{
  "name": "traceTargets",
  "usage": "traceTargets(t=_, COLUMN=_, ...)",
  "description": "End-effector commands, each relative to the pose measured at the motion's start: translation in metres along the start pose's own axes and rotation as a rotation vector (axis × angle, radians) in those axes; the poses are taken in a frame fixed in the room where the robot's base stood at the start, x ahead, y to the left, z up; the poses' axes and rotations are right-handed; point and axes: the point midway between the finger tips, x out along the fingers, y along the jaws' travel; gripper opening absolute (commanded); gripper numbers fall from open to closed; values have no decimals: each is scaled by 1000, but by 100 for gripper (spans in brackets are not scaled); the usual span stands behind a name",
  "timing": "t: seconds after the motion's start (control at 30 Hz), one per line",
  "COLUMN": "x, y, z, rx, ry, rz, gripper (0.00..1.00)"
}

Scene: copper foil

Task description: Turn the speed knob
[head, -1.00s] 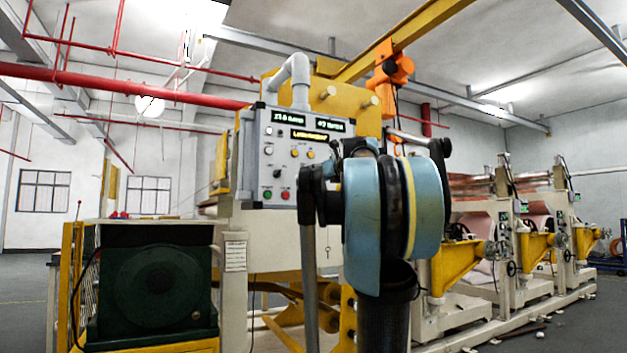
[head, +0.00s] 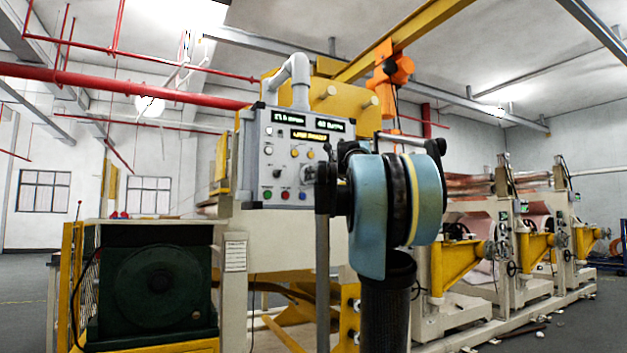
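The grey control panel (head: 288,215) stands left of my arm, with lit displays, buttons and knobs on its front. A small black knob (head: 278,173) shows low in the middle of the panel. A round grey dial (head: 308,173) sits to its right, close beside my arm in the picture. I cannot read which one is labelled as the speed knob. My gripper (head: 325,179) seems to be the dark part at the panel's right edge, largely hidden by my blue arm links. Its fingers are not clear, and I cannot tell whether it touches the dial.
A green motor housing (head: 158,285) in a yellow frame stands at the lower left. A grey pipe (head: 299,75) enters the panel's top. Yellow-armed roller stands (head: 453,270) line the right. Open floor (head: 28,285) lies at the far left.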

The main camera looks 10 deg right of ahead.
Motion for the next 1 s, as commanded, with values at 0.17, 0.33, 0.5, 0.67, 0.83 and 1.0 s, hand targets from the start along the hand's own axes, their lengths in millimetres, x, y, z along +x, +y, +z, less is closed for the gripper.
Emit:
traceTargets(t=0.17, x=0, y=0, z=0, rx=-6, ry=0, rz=0, gripper=9)
traceTargets(t=0.33, x=0, y=-1, z=0, rx=-46, ry=0, rz=-1, gripper=9)
traceTargets(t=0.5, x=0, y=-2, z=0, rx=-138, ry=0, rz=-1, gripper=9)
traceTargets(t=0.67, x=0, y=-2, z=0, rx=-269, ry=0, rz=-1, gripper=9)
traceTargets(t=0.83, x=0, y=-2, z=0, rx=-431, ry=0, rz=-2, gripper=9)
traceTargets(t=1.0, x=0, y=-2, z=0, rx=-593, ry=0, rz=-1, gripper=9)
